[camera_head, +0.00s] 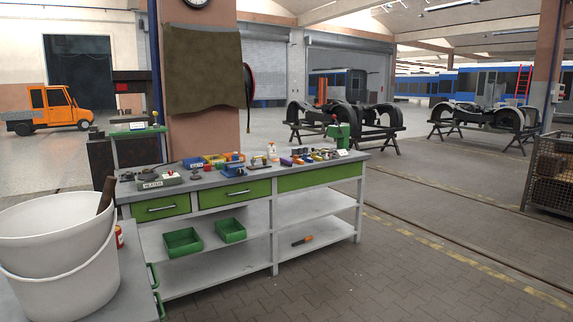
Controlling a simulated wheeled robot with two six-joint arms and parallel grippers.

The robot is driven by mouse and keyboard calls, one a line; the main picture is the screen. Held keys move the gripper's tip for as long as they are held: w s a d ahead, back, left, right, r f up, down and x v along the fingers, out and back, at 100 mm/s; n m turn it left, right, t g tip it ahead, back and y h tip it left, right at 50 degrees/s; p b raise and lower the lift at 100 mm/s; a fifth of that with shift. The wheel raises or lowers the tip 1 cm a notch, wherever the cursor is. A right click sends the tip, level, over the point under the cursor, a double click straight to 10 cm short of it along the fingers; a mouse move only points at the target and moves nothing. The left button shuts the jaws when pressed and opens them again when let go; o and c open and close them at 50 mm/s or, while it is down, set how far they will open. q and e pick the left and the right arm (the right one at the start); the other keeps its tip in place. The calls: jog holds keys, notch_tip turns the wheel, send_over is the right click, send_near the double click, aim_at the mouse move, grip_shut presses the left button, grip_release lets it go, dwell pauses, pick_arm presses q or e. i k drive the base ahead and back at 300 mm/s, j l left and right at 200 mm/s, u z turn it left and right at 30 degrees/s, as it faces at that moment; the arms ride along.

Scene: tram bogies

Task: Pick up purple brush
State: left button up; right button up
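I cannot clearly make out a purple brush. A small purplish item (286,161) lies among small coloured things on the right part of the grey workbench top (225,182); it is too small to tell what it is. Neither of my grippers is in view.
The workbench has green drawers (248,192) and lower shelves with green trays (230,230) and an orange-handled tool (302,241). A large white bucket (65,265) stands close by at the left, with a brown handle-like piece (107,195) at its rim. The floor (420,265) to the right is clear.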

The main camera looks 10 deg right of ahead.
aim_at(285, 161)
jog(key=i+l, duration=0.7)
jog(key=i, duration=0.25)
jog(key=i+l+u, duration=0.1)
jog(key=i+l, duration=0.6)
jog(key=i, duration=0.25)
jog(key=i+l, duration=0.8)
jog(key=i+j, duration=0.45)
jog(key=i, duration=0.2)
jog(key=i+j, duration=0.45)
jog(key=i, duration=0.15)
jog(key=z, duration=0.05)
